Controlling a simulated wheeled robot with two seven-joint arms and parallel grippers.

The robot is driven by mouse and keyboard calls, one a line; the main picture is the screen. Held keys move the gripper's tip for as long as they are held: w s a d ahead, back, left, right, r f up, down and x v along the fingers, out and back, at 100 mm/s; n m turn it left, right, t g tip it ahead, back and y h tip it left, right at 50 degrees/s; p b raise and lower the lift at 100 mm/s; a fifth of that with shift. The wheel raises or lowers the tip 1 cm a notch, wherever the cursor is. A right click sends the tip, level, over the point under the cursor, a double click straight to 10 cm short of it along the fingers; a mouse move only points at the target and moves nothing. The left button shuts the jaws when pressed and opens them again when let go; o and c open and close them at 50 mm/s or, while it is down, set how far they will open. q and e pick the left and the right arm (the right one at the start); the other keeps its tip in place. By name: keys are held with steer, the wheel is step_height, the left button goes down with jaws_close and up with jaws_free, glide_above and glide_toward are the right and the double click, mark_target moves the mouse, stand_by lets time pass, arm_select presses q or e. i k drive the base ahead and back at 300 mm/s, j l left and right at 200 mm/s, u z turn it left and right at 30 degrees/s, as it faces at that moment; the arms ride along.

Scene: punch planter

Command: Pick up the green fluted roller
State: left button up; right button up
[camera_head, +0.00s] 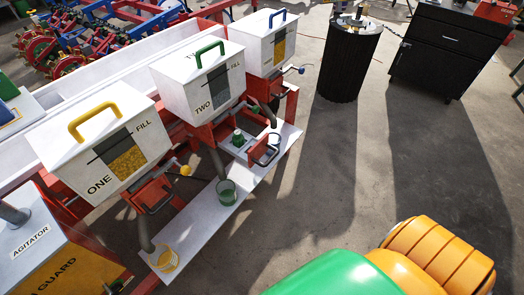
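A small green ribbed piece (238,138), which looks like the green fluted roller, stands under the middle hopper, marked TWO (196,100). It is small in the picture, and its flutes are hard to make out. It sits by a red bracket and a dark metal frame (264,150), above the white shelf (205,208). A green see-through cup (226,192) stands on the shelf in front of it. Neither of my grippers shows in the head view, so their state cannot be seen.
Hopper ONE (80,160) with a yellow handle and a blue-handled hopper (258,48) flank the middle one. A yellow cup (167,258) stands at the shelf's near end.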

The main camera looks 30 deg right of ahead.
mark_target(238, 139)
steer(key=i+l+u, duration=0.2)
steer(key=l+u, duration=0.2)
steer(key=l, duration=1.15)
steer(key=l+u, duration=0.4)
steer(key=l, duration=1.2)
